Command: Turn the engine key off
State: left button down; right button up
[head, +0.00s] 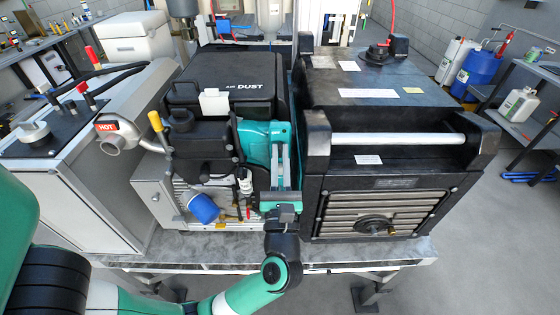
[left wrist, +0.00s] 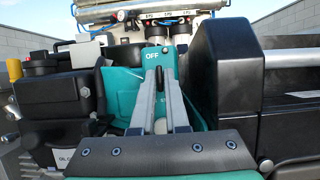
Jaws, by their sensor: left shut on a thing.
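My left gripper (head: 280,150) reaches into the teal panel on the front of the black engine. In the left wrist view its two grey fingers (left wrist: 158,68) come together at the tips. They are shut on the small dark engine key (left wrist: 160,79), most of which they hide. An OFF label (left wrist: 150,55) is on the teal engine panel (left wrist: 122,88) just above and left of the fingertips. Part of another label shows right of the fingers. The key's exact angle cannot be told. My right gripper is not in view.
A large black machine (head: 385,155) stands close on the right of the gripper. A black engine part with a yellow handle (head: 156,121) and a blue filter (head: 203,207) are on the left. An AIR DUST cover (head: 225,80) lies behind. Free room is in front of the bench.

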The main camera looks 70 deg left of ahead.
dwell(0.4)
pick_arm(q)
jog(key=c, duration=1)
grip_release()
jog(key=shift+d, duration=0.1)
jog(key=b+v, duration=0.1)
jog(key=v, duration=1)
jog(key=shift+s+d+f, duration=0.1)
jog(key=shift+s+d, duration=0.05)
jog(key=shift+d, duration=0.05)
